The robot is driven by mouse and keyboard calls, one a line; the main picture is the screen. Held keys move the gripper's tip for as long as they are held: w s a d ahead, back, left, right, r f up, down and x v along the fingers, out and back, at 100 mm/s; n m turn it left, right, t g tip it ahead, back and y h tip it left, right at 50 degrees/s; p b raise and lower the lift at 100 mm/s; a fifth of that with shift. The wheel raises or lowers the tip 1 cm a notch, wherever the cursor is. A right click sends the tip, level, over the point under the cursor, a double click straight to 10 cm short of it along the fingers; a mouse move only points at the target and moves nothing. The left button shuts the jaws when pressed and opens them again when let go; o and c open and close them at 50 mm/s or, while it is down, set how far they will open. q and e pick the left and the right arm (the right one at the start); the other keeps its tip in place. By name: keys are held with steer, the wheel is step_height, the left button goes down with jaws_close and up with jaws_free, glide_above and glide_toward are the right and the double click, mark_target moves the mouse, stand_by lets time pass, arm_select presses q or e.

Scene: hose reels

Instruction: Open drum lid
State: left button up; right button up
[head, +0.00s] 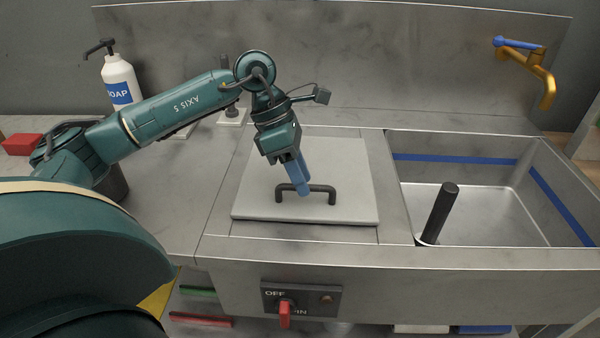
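The drum lid (350,170) is a flat, pale grey square panel. It lies closed in the counter left of the sink. A dark bar handle (322,187) stands near its front edge. My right gripper is not in view.
A sink (480,205) with a dark upright post (440,212) is on the right, below a brass tap (545,80). A soap bottle (120,82) stands at the back left. A red switch (285,312) is on the front panel. The counter left of the lid is mostly clear.

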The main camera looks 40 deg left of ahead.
arm_select(q)
jaws_close()
steer(key=shift+r, duration=0.1)
stand_by(0.5)
